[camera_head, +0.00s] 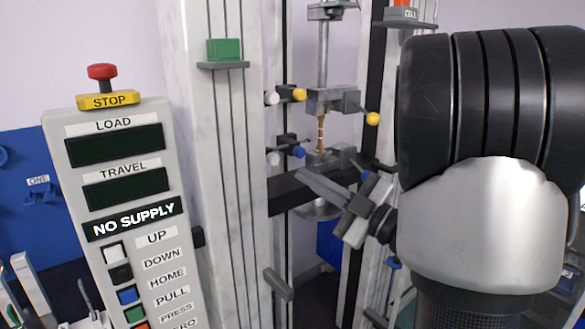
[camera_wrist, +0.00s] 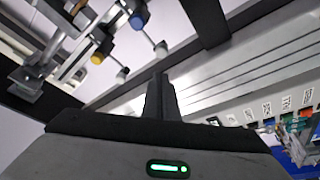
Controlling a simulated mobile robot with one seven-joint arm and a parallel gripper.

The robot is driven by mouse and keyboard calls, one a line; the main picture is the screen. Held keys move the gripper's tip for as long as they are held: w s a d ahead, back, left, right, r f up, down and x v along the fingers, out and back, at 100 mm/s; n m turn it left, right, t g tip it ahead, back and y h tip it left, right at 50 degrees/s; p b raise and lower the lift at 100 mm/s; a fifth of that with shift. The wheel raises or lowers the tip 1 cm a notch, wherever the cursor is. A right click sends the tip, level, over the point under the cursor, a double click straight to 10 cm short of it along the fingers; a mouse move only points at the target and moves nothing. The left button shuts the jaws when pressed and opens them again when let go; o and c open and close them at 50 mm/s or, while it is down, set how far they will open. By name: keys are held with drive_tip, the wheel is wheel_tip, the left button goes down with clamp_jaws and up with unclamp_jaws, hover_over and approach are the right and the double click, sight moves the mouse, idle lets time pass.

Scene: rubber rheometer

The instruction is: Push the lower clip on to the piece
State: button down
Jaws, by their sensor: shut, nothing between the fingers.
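The piece (camera_head: 320,133), a narrow copper-coloured strip, stands upright between two grey clips in the head view. The upper clip (camera_head: 325,100) has yellow knobs. The lower clip (camera_head: 328,160) has a blue knob (camera_head: 298,152) on its left and another blue knob (camera_head: 365,176) on its right. Whether its jaws touch the piece is too small to tell. My gripper (camera_head: 303,177) is shut and empty, in front of and just below the lower clip. In the wrist view my gripper (camera_wrist: 160,77) has its fingers together, with a blue knob (camera_wrist: 138,20) and a yellow knob (camera_wrist: 97,59) beyond them.
A dark crossbar (camera_head: 285,192) runs behind my gripper between white columns (camera_head: 225,170). A control panel (camera_head: 120,200) reading NO SUPPLY, topped by a red STOP button (camera_head: 102,72), stands at the left. White-ended levers (camera_head: 272,98) stick out left of the clips.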

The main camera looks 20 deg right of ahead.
sight(276, 159)
drive_tip(key=p+x, duration=0.2)
drive_tip(key=x, duration=0.7)
drive_tip(key=shift+a, duration=0.1)
drive_tip(key=d+b, duration=0.1)
drive_tip(key=w+d, duration=0.1)
drive_tip(key=d+b, duration=0.1)
drive_tip(key=d, duration=0.1)
drive_tip(key=shift+w+b, duration=0.3)
drive_tip(key=shift+f, duration=0.1)
